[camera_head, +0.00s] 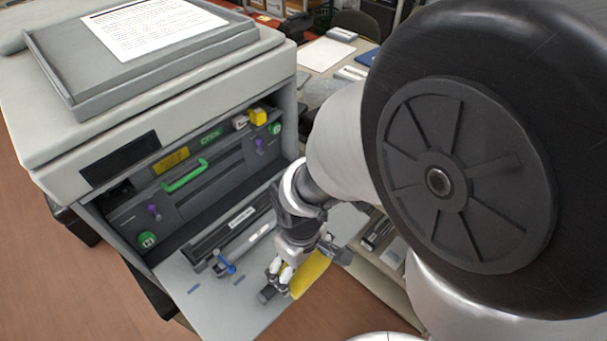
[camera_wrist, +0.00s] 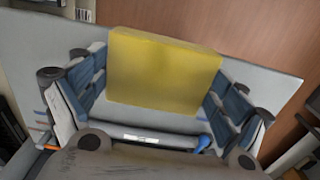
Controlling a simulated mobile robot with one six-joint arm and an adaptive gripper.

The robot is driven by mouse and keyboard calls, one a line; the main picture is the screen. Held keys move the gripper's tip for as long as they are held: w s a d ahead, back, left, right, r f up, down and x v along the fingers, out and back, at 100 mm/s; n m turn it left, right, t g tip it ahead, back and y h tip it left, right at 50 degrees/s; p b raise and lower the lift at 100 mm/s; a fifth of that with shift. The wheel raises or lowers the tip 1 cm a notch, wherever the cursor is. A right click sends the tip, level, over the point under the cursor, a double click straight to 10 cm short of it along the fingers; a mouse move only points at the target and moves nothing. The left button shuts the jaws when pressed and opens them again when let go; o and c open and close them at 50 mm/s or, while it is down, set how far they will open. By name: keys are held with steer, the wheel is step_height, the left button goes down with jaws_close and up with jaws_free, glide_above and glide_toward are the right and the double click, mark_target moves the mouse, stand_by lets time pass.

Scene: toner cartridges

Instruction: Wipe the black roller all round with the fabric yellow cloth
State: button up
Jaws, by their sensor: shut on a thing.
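The yellow cloth (camera_head: 312,272) is a thick folded block in my gripper (camera_head: 284,277). In the wrist view the cloth (camera_wrist: 163,68) spans between the two blue-padded fingers, which are shut on it. A long dark roller-like bar (camera_head: 246,240) with a pale label lies on the open printer door, left of my gripper. It also shows in the wrist view (camera_wrist: 115,134), below the cloth in the picture, with a blue lever at its right end. I cannot tell for sure that this is the black roller. The cloth appears apart from it. My wrist and fingers hide part of the door.
The printer (camera_head: 170,110) stands open at left, with green and purple latches inside. Its lowered grey door (camera_head: 215,305) lies under my gripper. A shelf (camera_head: 397,290) with boxed items is right of my gripper. A desk with papers (camera_head: 322,52) stands behind.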

steer(key=shift+s+d, duration=0.35)
steer(key=shift+r, duration=0.15)
step_height(320, 180, up, 7)
steer(key=p, duration=0.6)
stand_by(0.4)
steer(key=w+a+p, duration=0.4)
steer(key=p, duration=0.1)
steer(key=shift+a+f+b, duration=0.2)
steer(key=shift+f+b, duration=0.8)
steer(key=shift+f, duration=0.55)
steer(key=shift+a+f+b, duration=0.15)
steer(key=shift+f+b, duration=0.85)
steer(key=shift+f, duration=0.55)
